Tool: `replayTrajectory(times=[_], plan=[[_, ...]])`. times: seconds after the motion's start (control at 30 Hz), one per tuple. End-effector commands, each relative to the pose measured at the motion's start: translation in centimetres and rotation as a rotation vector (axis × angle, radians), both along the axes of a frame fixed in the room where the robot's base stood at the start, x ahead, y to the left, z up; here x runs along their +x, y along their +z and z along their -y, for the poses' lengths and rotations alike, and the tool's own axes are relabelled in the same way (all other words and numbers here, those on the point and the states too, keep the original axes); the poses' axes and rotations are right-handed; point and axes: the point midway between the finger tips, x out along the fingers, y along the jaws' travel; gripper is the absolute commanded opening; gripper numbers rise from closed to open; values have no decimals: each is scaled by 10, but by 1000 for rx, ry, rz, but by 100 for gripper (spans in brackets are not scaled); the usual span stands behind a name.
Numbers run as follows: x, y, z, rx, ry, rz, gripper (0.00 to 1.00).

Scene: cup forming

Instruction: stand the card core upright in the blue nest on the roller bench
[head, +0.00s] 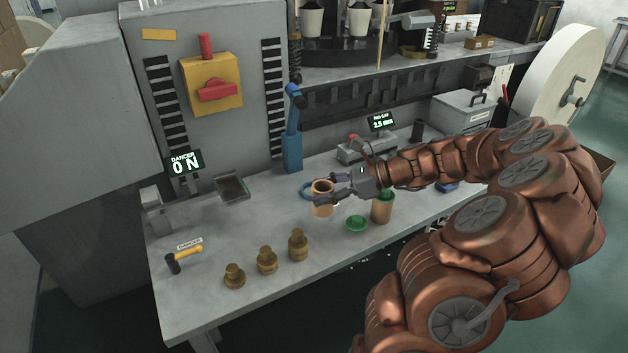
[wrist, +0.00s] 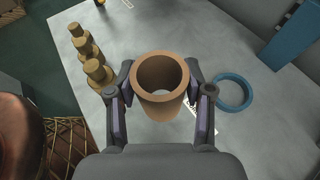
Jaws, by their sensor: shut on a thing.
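The card core (head: 322,207) is a short brown open tube, held roughly upright between the fingers of my gripper (head: 326,194). In the wrist view my gripper (wrist: 161,93) is shut on the card core (wrist: 160,110), one finger on each side, and its open top faces the camera. The blue nest (wrist: 249,95) is a ring on the bench, to the right of the core and apart from it in that view. In the head view the blue nest (head: 305,190) shows just left of the core, partly hidden. I cannot tell how high the core is above the bench.
On the roller bench (head: 215,310), several brass weights (head: 267,262) stand in a row near the front. A green dish (head: 357,223) and another brown tube (head: 382,210) are right of the core. A blue post (head: 292,150) stands behind the nest.

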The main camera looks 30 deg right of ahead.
Motion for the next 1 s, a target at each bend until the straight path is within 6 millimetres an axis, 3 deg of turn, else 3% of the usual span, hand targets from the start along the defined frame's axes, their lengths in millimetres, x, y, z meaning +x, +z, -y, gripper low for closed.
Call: replayTrajectory(times=[0.6,0.8,1.0], plan=[[90,-10,41,-5,-4,0,17],[108,-12,49,-2,-3,-1,17],[113,-14,50,-1,-2,0,17]])
